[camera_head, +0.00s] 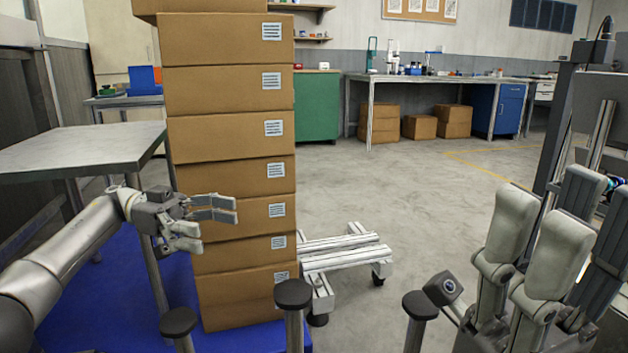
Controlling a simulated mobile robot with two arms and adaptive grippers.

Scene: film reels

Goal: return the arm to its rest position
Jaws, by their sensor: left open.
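My left arm comes in from the left edge. Its gripper (209,222) is open and empty, with its fingers spread and pointing right. It shows in front of a tall stack of brown cardboard boxes (233,137); I cannot tell whether it touches them. Large grey finger-like parts, which look like my right gripper (535,235), point upward close at the lower right. Nothing is seen held there, and their opening is unclear.
The stack stands on a blue base (115,300), beside a grey table (75,150). A low white wheeled frame (345,255) is right of it. Dark round-topped posts (293,293) stand in front. Open concrete floor (420,185) lies beyond, before a workbench (440,78).

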